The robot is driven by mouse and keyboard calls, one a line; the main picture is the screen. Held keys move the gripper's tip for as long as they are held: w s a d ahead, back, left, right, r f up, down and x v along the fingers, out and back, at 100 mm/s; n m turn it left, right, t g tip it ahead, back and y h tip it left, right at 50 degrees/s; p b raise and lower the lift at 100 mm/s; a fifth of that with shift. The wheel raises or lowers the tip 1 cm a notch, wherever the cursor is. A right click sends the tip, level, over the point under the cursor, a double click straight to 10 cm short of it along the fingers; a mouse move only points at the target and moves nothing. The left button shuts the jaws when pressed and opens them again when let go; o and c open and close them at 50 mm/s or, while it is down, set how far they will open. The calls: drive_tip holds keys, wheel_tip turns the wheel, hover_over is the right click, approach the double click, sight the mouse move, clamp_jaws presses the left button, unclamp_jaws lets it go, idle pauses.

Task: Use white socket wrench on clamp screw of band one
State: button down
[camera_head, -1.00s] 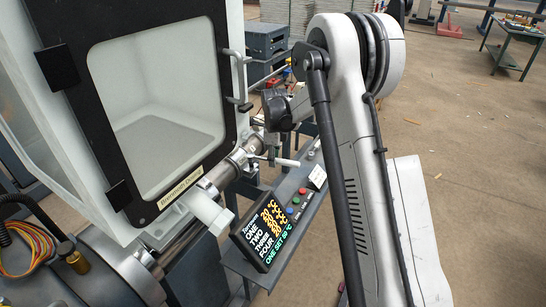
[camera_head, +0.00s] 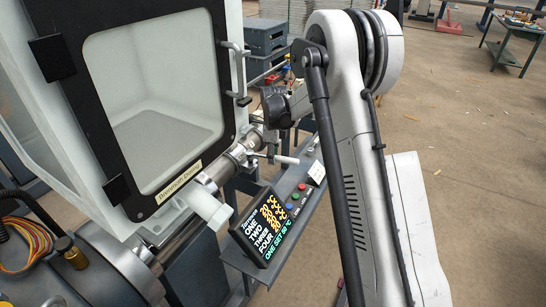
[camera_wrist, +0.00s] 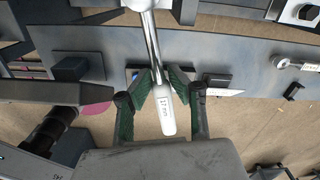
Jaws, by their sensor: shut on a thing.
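The white socket wrench shows in the wrist view with a white handle (camera_wrist: 167,115) marked "17 mm" and a chrome shaft (camera_wrist: 153,45) running up the picture. My gripper (camera_wrist: 161,77) has its green-padded fingers shut on the wrench, one on each side. In the head view a white handle (camera_head: 287,160) sticks out to the right beside the extruder barrel (camera_head: 226,166).
A temperature display (camera_head: 262,228) with zone readings stands on the grey rail by coloured buttons. A large machine with a framed window (camera_head: 155,90) stands left of the barrel. A white block (camera_head: 207,208) sits on the barrel's near part. Open floor lies to the right.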

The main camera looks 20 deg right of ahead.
drive_tip(key=shift+f+b, duration=0.4)
drive_tip(key=shift+f, duration=0.2)
drive_tip(key=w+n, duration=0.1)
drive_tip(key=n, duration=0.1)
drive_tip(key=w+d+n+b, duration=0.1)
drive_tip(key=w+n+b, duration=0.1)
drive_tip(key=w+n, duration=0.1)
drive_tip(key=shift+d+n, duration=0.3)
drive_tip(key=shift+r, duration=1.15)
idle(1.5)
